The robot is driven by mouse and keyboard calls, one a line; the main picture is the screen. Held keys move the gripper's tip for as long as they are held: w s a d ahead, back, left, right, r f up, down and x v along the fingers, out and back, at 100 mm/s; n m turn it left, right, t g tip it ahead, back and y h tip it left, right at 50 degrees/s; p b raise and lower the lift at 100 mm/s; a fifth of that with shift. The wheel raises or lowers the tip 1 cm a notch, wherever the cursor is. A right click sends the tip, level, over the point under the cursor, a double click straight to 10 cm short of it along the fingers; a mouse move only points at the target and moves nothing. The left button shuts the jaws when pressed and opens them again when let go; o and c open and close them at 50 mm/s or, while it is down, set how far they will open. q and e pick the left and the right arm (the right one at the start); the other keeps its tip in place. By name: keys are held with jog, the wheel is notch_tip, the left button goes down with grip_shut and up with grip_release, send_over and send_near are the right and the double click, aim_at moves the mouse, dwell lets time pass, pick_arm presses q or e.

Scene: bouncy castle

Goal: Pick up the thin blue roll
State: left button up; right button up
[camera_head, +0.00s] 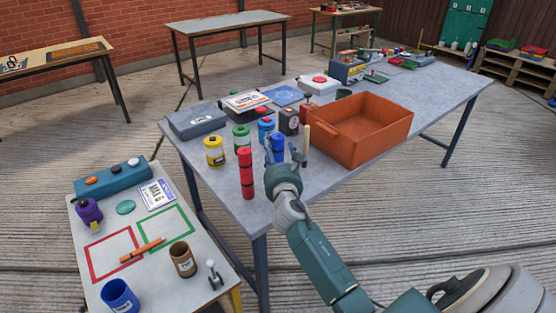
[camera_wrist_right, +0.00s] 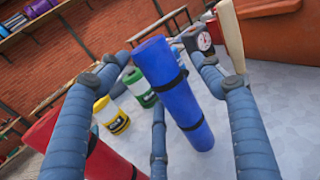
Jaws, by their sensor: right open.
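The thin blue roll (camera_head: 278,145) stands upright near the front of the grey table (camera_head: 215,178). In the right wrist view the blue roll (camera_wrist_right: 175,90), with black bands, looks tilted and shows between my fingers. My right gripper (camera_head: 285,157) is open around the roll, with its fingers spread to either side and no clear contact. It also shows in the right wrist view (camera_wrist_right: 160,70). The gripper hides the roll's lower part in the head view. My left gripper is not in view.
A red roll (camera_head: 246,174) stands close on the left, and a pale wooden stick (camera_head: 306,140) on the right. Yellow (camera_head: 214,152) and green (camera_head: 241,139) cans stand behind the red roll. An orange crate (camera_head: 335,147) sits to the right. A low table (camera_head: 200,258) stands front left.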

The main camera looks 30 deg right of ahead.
jog(key=shift+w+d, duration=0.15)
jog(key=shift+w, duration=0.2)
jog(key=shift+c, duration=0.5)
jog(key=c, duration=1.2)
jog(key=shift+c, duration=0.2)
